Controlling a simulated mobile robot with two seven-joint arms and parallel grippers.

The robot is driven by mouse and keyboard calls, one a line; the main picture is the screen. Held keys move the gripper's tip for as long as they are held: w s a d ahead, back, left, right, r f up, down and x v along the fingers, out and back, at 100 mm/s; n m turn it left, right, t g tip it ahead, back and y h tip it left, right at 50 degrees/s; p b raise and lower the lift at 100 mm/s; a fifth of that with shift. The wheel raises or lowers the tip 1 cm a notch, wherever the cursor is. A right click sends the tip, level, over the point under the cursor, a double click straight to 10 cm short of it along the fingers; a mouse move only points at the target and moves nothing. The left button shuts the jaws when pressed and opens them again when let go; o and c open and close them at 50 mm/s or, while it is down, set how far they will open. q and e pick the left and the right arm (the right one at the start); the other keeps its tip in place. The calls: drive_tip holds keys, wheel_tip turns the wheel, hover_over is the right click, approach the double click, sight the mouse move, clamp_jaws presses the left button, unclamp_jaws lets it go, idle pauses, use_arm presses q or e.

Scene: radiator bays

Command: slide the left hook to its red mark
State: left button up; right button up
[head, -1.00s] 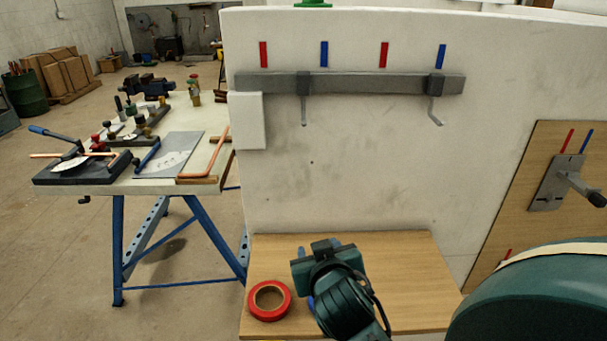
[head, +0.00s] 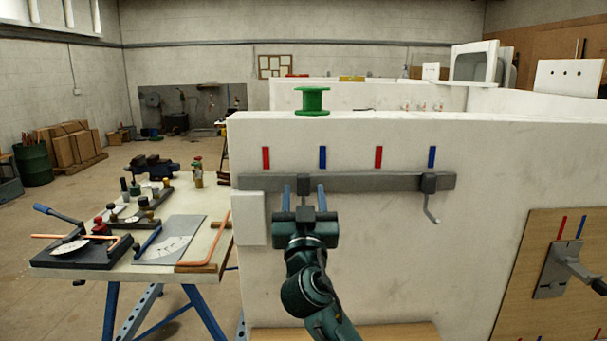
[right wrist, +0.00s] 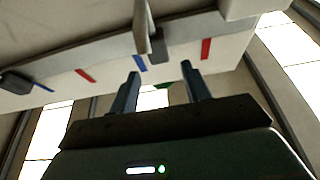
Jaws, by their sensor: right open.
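The left hook (head: 305,185) has a dark slider block on the grey rail (head: 385,184) on the white wall. The block is between the left red mark (head: 265,157) and the left blue mark (head: 322,157), nearer the blue one. Another red mark (head: 379,157) is farther right. My right gripper (head: 304,192) is open below and in front of this block, its blue fingers either side in the picture; it hides the hook's lower part. In the right wrist view the hook (right wrist: 143,28) is beyond the open fingers (right wrist: 160,82), apparently apart from them. My left gripper is not in view.
The right hook (head: 430,195) hangs under the right blue mark (head: 432,157). A white box (head: 250,218) is by the rail's left end. A green spool (head: 312,100) stands on the wall top. A wooden board with a lever (head: 565,260) is at right.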

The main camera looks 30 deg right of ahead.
sight(303, 180)
drive_tip(key=shift+p+x, duration=0.5)
drive_tip(key=shift+x, duration=1.45)
drive_tip(key=shift+w, duration=0.1)
drive_tip(key=shift+c, duration=0.4)
clamp_jaws()
